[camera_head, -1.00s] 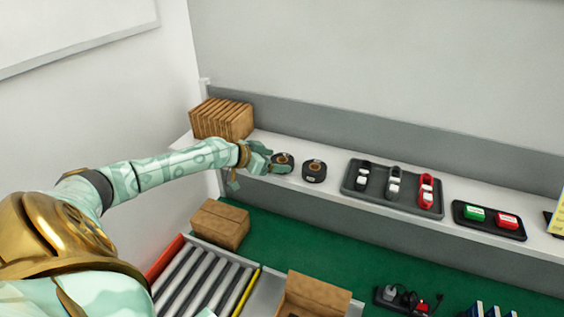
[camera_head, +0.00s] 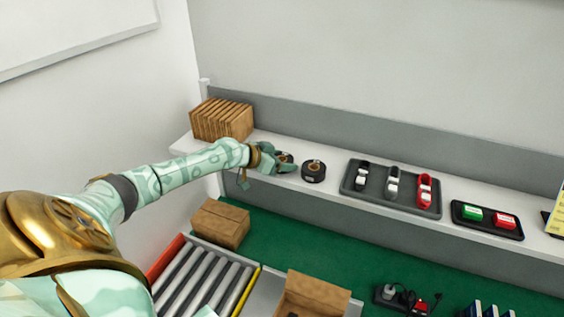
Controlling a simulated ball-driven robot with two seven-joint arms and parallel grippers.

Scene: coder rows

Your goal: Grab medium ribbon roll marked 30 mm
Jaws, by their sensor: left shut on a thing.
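Two dark ribbon rolls with brown cores sit on the white shelf. The left roll (camera_head: 286,157) is mostly hidden by my left gripper (camera_head: 281,163), which is shut on it at shelf height. The right roll (camera_head: 313,171) stands free just to the right of the gripper, with a small pale label on its front. The label print is too small to read, so I cannot tell which roll is marked 30 mm. My right gripper is not in view.
A stack of brown cardboard (camera_head: 222,119) stands at the shelf's left end. Below are a closed carton (camera_head: 220,223), rollers and an open carton (camera_head: 312,296).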

